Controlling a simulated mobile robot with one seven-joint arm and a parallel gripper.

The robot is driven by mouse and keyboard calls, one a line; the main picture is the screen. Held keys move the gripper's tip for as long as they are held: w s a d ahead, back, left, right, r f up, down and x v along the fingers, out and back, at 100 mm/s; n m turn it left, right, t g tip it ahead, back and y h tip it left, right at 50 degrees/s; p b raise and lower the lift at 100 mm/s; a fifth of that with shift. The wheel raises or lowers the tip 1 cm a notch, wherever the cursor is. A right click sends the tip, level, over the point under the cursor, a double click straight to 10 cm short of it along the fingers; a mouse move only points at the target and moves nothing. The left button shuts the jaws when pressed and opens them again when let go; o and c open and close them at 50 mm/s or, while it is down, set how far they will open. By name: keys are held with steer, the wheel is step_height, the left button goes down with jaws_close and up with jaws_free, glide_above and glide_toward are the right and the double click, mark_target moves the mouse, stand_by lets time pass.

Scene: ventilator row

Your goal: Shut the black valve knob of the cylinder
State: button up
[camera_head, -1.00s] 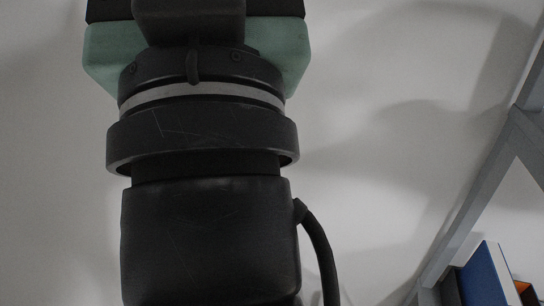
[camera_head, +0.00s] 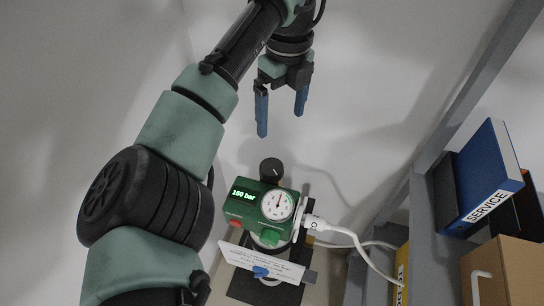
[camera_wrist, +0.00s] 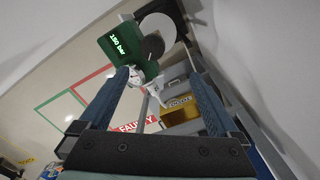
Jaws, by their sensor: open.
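The black valve knob (camera_head: 271,170) sticks up from the back edge of a green valve unit (camera_head: 243,208) in the head view. The unit has a lit "150 bar" display and a round white gauge (camera_head: 277,205). My gripper (camera_head: 281,122) hangs above the knob with blue fingers apart and nothing between them; it does not touch the knob. In the wrist view the knob (camera_wrist: 153,46) shows as a dark disc beyond the gap between the fingertips (camera_wrist: 158,75), beside the green unit (camera_wrist: 118,42). The cylinder body is mostly hidden under the unit.
A white plug (camera_head: 318,224) with a cable leaves the unit's right side. A white card (camera_head: 285,270) with a blue clip hangs in front. A grey shelf (camera_head: 426,240) at right holds a blue SERVICE binder (camera_head: 490,170) and a cardboard box (camera_head: 510,268). Left of the unit is bare wall.

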mark_target(272, 166)
steer(key=f, duration=0.4)
steer(key=a+f, duration=0.1)
steer(key=f, duration=0.3)
steer(key=s+f, duration=0.1)
steer(key=f, duration=0.4)
steer(key=shift+a, duration=0.35)
steer(key=c, duration=1.4)
steer(key=shift+o, duration=0.2)
steer(key=shift+g, duration=0.3)
